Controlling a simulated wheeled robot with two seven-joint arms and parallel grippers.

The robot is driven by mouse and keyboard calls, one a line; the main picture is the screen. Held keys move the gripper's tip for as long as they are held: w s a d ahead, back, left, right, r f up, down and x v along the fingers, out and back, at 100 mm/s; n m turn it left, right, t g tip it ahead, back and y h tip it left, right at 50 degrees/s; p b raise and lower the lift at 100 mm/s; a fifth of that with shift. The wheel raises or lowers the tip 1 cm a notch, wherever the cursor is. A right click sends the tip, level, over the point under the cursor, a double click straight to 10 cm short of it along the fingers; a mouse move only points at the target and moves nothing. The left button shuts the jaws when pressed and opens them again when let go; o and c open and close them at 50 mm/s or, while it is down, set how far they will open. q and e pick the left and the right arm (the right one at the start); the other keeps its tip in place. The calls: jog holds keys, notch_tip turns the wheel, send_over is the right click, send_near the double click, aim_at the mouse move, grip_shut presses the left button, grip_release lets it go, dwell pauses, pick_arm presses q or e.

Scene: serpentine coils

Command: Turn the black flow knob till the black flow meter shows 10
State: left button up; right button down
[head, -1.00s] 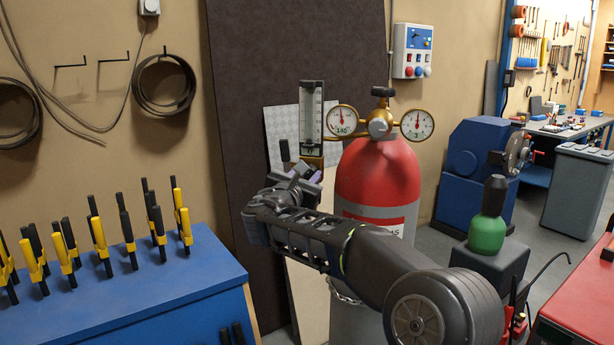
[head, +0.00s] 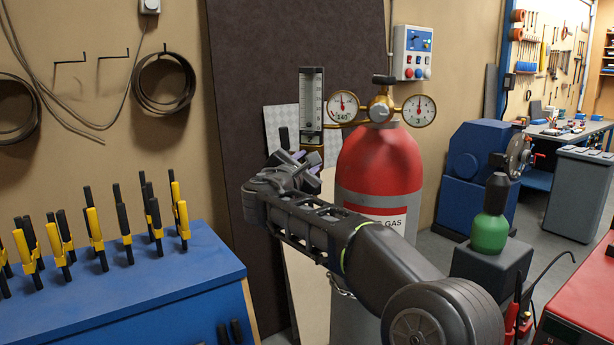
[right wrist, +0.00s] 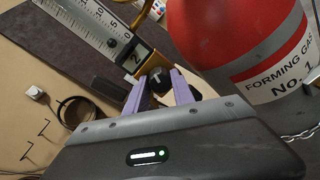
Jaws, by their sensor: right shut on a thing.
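The black flow meter (head: 311,98) is an upright scaled tube left of the gauges. In the right wrist view, the flow meter (right wrist: 92,22) appears tilted, with a small window (right wrist: 138,57) that seems to read 2. Below that window is the black flow knob (right wrist: 160,82), with a light mark on its face. My right gripper (right wrist: 163,85) has its purple fingers shut on the knob, one on each side. In the head view the right gripper (head: 308,160) is just below the meter, and the knob is hidden there. My left gripper is out of view.
A red gas cylinder (head: 378,170) with brass regulator and two round gauges (head: 343,106) (head: 419,110) stands close to the right of the gripper. A dark panel (head: 270,60) is behind. A blue bench (head: 150,275) with several yellow-black clamps is at left.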

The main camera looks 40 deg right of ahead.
jog(key=shift+m+b, duration=4.65)
jog(key=shift+m, duration=0.95)
jog(key=c, duration=1.1)
grip_release()
jog(key=shift+s+a, duration=0.1)
